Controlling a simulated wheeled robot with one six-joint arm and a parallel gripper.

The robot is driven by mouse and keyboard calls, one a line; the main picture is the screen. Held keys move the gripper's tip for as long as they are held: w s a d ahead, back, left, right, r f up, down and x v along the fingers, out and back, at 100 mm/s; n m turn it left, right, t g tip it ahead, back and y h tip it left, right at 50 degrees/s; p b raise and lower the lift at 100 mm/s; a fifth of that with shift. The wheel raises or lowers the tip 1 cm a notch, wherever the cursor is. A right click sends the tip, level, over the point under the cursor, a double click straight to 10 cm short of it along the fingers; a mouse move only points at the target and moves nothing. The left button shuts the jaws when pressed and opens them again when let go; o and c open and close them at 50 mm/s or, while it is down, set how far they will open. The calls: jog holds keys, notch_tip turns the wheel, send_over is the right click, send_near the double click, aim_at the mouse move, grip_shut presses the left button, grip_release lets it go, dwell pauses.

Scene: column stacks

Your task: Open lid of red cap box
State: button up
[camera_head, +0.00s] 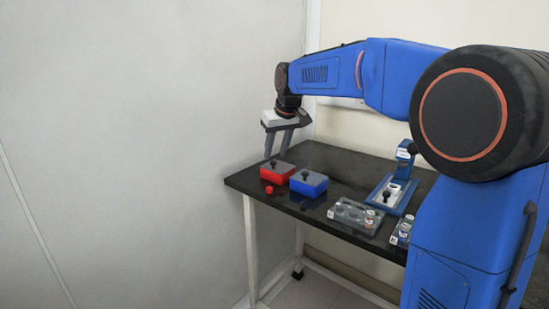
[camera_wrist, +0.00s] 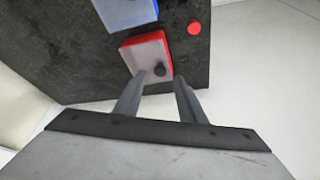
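My gripper (camera_head: 276,157) hangs pointing down behind the box in the head view. In the wrist view its two fingers (camera_wrist: 161,78) are apart with nothing held. Whether the fingertips touch the lid or knob I cannot tell.
A small red cap (camera_head: 269,190) lies in front of the red box. A blue box (camera_head: 309,183) with a lid stands right beside it. A grey tray (camera_head: 353,216) and a blue device (camera_head: 391,195) stand further right. The black table's (camera_head: 236,181) left edge is close.

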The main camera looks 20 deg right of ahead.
aim_at(273, 162)
jog(key=shift+x, duration=1.6)
grip_shut()
